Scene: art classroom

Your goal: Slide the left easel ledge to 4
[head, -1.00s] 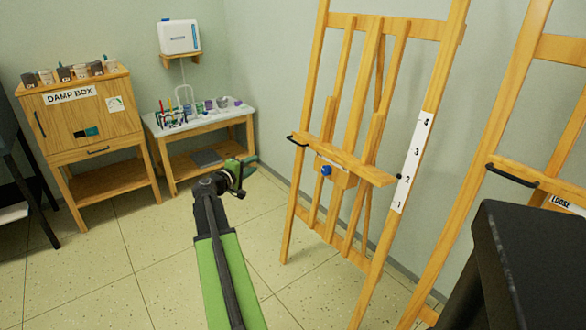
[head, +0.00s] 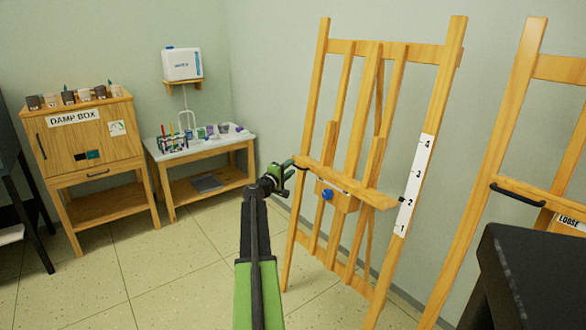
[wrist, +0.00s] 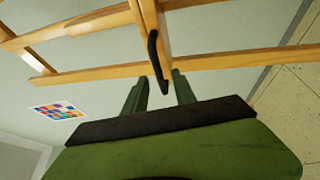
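The left easel (head: 315,100) carries a wooden ledge (head: 345,183) with a blue knob (head: 327,195) and a black handle (head: 300,161) at its left end. Its right end has a small dark marker beside the 2 on the white number strip (head: 416,185), which reads 1 to 4 upward. My gripper (head: 284,174) is close to the handle. In the wrist view my gripper (wrist: 159,78) is open, its two green fingers apart. The handle (wrist: 155,55) appears between the fingertips in that picture; I cannot tell whether it touches them.
A second easel (head: 500,130) stands at right, behind a dark block-like surface (head: 535,275). The damp box cabinet (head: 85,145) and a small table (head: 205,147) with art supplies stand at the left. The floor (head: 180,280) between them and my arm is clear.

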